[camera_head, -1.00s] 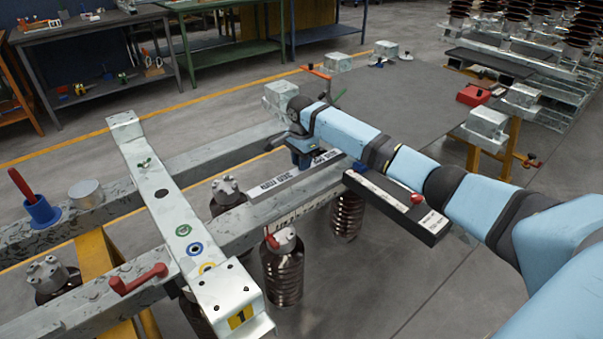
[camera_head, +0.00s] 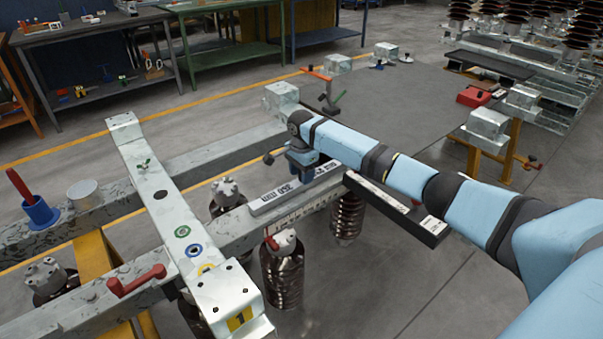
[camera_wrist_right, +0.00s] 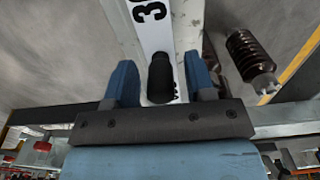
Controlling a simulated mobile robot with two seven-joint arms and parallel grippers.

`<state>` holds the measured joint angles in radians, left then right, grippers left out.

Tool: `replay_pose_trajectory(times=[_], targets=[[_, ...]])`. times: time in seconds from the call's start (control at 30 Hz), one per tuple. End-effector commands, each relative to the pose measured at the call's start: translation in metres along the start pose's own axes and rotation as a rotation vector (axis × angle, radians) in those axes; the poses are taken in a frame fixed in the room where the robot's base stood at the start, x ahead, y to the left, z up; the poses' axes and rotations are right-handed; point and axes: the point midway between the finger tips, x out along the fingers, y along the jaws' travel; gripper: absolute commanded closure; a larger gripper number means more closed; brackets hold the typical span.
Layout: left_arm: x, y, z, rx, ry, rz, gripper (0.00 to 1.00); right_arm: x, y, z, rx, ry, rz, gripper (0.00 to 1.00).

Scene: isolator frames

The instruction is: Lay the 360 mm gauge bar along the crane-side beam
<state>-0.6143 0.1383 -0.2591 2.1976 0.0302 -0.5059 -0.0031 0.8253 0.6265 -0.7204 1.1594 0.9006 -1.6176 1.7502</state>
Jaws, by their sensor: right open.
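The gauge bar (camera_head: 268,203) is a pale bar with dark lettering, lying lengthwise along the top of the near beam (camera_head: 238,237). In the wrist view the bar (camera_wrist_right: 150,22) shows a large "3" and a black knob (camera_wrist_right: 161,78). My left gripper is not in view.
A pale crosspiece (camera_head: 165,200) marked "1" spans both beams at left. A red handle (camera_head: 137,280) and a blue cup (camera_head: 40,212) sit on the beams. Brown ribbed insulators (camera_head: 283,272) stand below. A dark tray (camera_head: 432,233) is right of the beam end.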

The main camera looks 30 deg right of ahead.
Motion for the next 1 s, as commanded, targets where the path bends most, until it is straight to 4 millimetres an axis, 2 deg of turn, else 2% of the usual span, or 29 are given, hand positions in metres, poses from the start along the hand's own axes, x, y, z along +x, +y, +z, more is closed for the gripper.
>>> replay_pose_trajectory(times=[0.17,0.4,0.6,0.8,1.0], targets=[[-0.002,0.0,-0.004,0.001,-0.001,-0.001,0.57,-0.02,-0.001,0.0,0.0,0.0,-0.002,0.5],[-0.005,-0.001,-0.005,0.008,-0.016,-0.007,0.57,-0.073,-0.001,0.0,0.0,-0.001,-0.003,0.5],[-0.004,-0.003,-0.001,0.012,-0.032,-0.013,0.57,-0.106,-0.001,0.0,0.0,0.0,-0.001,0.5],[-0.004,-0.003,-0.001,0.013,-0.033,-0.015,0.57,-0.121,-0.001,0.0,0.0,0.0,-0.001,0.5],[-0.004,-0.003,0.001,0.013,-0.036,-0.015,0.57,-0.121,0.0,0.0,0.0,0.0,0.0,0.5]])
